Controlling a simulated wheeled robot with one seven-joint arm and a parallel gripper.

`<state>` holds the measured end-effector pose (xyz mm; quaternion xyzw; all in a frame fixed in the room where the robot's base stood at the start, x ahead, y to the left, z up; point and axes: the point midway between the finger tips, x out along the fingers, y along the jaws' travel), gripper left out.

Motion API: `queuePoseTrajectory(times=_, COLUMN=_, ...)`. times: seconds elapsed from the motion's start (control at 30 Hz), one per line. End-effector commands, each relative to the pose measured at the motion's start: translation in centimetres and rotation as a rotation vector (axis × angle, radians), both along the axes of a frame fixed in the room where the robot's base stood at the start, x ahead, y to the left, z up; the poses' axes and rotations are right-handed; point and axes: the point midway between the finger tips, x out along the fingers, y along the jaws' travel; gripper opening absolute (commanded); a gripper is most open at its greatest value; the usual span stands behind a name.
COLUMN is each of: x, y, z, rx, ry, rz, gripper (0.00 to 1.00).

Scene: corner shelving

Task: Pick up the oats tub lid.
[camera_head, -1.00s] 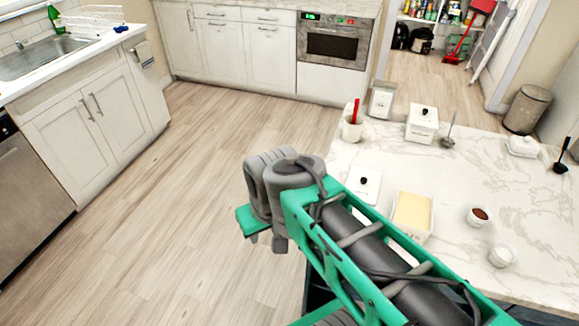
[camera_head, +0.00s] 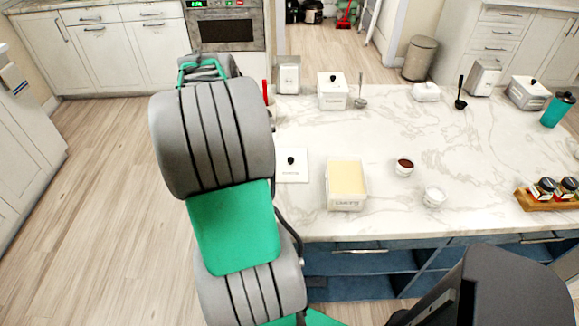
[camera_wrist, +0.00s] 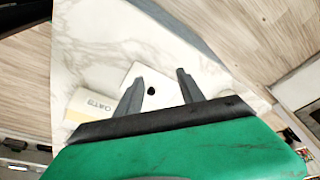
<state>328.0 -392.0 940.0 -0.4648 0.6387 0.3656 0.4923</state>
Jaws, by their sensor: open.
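The oats tub lid (camera_head: 297,176) is a flat white square with a black knob, lying on the marble counter left of the tub. The oats tub (camera_head: 345,200) is white, open-topped, with a pale yellow fill and "OATS" on its front. In the wrist view, the lid (camera_wrist: 160,97) lies beyond my gripper (camera_wrist: 159,75), its knob showing between the two fingers. The fingers are apart and hold nothing. The tub (camera_wrist: 85,110) is left of them there. In the head view, my arm hides the gripper.
The marble counter (camera_head: 450,125) holds two small bowls, (camera_head: 404,167) and (camera_head: 434,196), right of the tub. A lidded canister (camera_head: 332,92) and a holder with a red utensil stand behind the lid. Jars on a wooden tray (camera_head: 545,202) sit at the right. Floor is open at the left.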

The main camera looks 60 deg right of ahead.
Motion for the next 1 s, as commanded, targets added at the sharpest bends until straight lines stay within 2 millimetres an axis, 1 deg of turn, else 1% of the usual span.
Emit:
queuePoseTrajectory(times=0.03, x=-2.3, y=-3.1, z=-1.2, rx=-0.003, ry=0.004, rz=-0.146, gripper=0.46)
queuePoseTrajectory(times=0.1, x=-4.7, y=-5.7, z=-2.0, rx=-0.012, ry=0.005, rz=-0.294, gripper=0.46)
queuePoseTrajectory(times=0.2, x=-6.4, y=-7.4, z=-2.8, rx=-0.019, ry=0.005, rz=-0.394, gripper=0.46)
queuePoseTrajectory(times=0.3, x=-7.0, y=-7.9, z=-3.9, rx=-0.02, ry=0.006, rz=-0.412, gripper=0.46)
queuePoseTrajectory(times=0.47, x=-7.2, y=-8.4, z=-6.1, rx=-0.02, ry=0.006, rz=-0.408, gripper=0.46)
queuePoseTrajectory(times=0.6, x=-7.4, y=-9.1, z=-8.6, rx=-0.018, ry=0.007, rz=-0.406, gripper=0.46)
queuePoseTrajectory(times=0.7, x=-7.5, y=-9.4, z=-9.7, rx=-0.02, ry=0.005, rz=-0.406, gripper=0.46)
queuePoseTrajectory(times=0.93, x=-7.5, y=-9.4, z=-10.0, rx=-0.022, ry=0.003, rz=-0.404, gripper=0.46)
queuePoseTrajectory(times=1.0, x=-7.5, y=-9.4, z=-10.0, rx=-0.022, ry=0.003, rz=-0.402, gripper=0.4)
